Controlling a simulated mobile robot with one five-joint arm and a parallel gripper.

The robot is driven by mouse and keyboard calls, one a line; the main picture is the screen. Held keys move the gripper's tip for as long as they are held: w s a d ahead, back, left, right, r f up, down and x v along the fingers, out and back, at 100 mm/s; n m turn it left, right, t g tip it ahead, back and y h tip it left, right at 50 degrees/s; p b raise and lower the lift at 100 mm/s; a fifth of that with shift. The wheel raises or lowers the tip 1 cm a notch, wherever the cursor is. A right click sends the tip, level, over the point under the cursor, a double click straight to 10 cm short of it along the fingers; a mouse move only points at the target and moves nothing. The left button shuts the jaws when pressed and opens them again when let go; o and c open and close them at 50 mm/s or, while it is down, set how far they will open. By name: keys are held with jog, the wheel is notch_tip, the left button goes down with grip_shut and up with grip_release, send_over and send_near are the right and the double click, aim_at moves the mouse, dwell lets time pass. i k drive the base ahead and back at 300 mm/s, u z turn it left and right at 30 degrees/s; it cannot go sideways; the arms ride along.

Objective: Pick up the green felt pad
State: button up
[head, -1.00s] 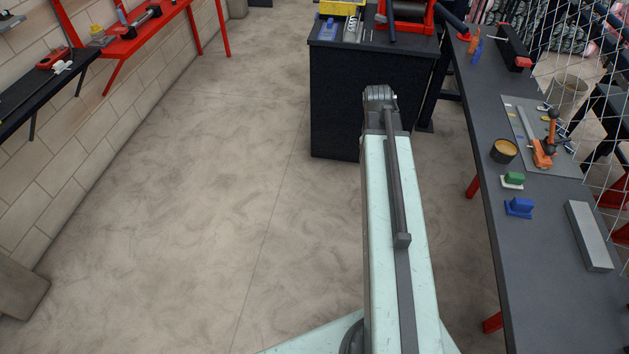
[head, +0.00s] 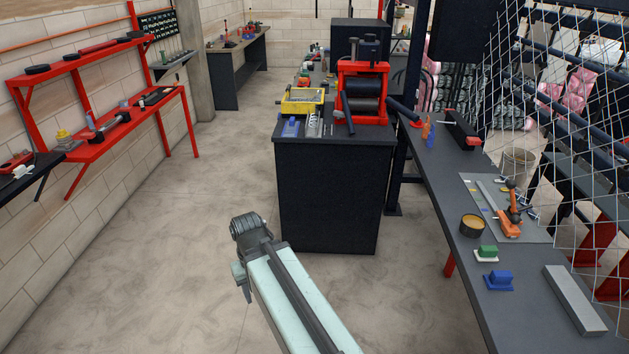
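A small green block on a white base (head: 488,252), which looks like the green felt pad, sits on the long dark bench (head: 468,292) on the right. It is between a round tin and a blue block. My arm reaches up from the bottom middle to a dark joint over the floor, left of the bench and well away from the pad. My gripper is not visible in the head view, so I cannot see its fingers.
A blue block (head: 499,280) sits just in front of the pad, and a tin with orange-brown contents (head: 472,225) just behind. A grey bar (head: 574,300) lies to the right. A black cabinet (head: 327,200) stands ahead. Floor (head: 170,240) on the left is clear.

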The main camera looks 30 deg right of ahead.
aim_at(485, 253)
jog(key=z, duration=1.8)
